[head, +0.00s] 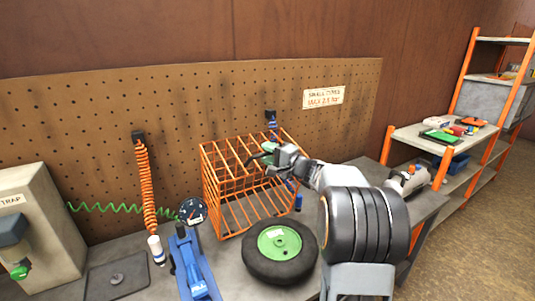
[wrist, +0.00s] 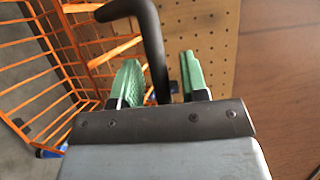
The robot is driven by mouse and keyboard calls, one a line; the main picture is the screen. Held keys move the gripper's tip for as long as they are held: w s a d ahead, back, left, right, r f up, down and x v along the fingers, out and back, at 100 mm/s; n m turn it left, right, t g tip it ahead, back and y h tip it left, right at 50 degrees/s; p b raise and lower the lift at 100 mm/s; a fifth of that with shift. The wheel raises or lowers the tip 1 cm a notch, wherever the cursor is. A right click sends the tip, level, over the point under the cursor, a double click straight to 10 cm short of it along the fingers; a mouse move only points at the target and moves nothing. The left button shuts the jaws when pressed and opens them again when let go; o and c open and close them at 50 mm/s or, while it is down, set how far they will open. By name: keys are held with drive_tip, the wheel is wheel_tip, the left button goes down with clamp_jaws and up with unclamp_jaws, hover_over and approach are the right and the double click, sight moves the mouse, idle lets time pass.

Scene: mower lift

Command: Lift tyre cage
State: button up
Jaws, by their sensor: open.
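The orange wire tyre cage (head: 226,181) stands on the workbench against the pegboard. Its bars also show at the left of the wrist view (wrist: 70,48). My gripper (head: 268,152) is at the upper right part of the cage, in front of its bars in the head view. In the wrist view my gripper (wrist: 160,80) has its two green fingers apart. A black bent bar (wrist: 153,50) runs between the fingers; I cannot tell if it belongs to the cage or touches a finger.
A black tyre with a green hub (head: 279,243) lies on the bench in front of the cage. A blue tool (head: 190,265) and a round gauge (head: 192,211) are left of it. An orange coiled hose (head: 146,185) hangs on the pegboard (head: 90,120). Orange shelves (head: 455,130) stand at right.

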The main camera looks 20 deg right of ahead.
drive_tip(key=shift+c, duration=0.4)
clamp_jaws()
drive_tip(key=shift+f, duration=0.1)
drive_tip(key=shift+s+f+b, duration=0.25)
drive_tip(key=shift+f+b, duration=0.05)
drive_tip(key=shift+b, duration=0.55)
drive_tip(key=shift+n+t+y, duration=0.3)
drive_tip(key=shift+n+t, duration=0.1)
drive_tip(key=shift+t, duration=0.3)
drive_tip(key=s+b, duration=0.2)
drive_tip(key=b, duration=0.1)
drive_tip(key=s+f+b, duration=0.1)
drive_tip(key=b, duration=0.3)
drive_tip(key=s+b, duration=0.2)
drive_tip(key=b, duration=0.1)
drive_tip(key=shift+s+d+f, duration=0.2)
drive_tip(key=shift+s+d, duration=0.15)
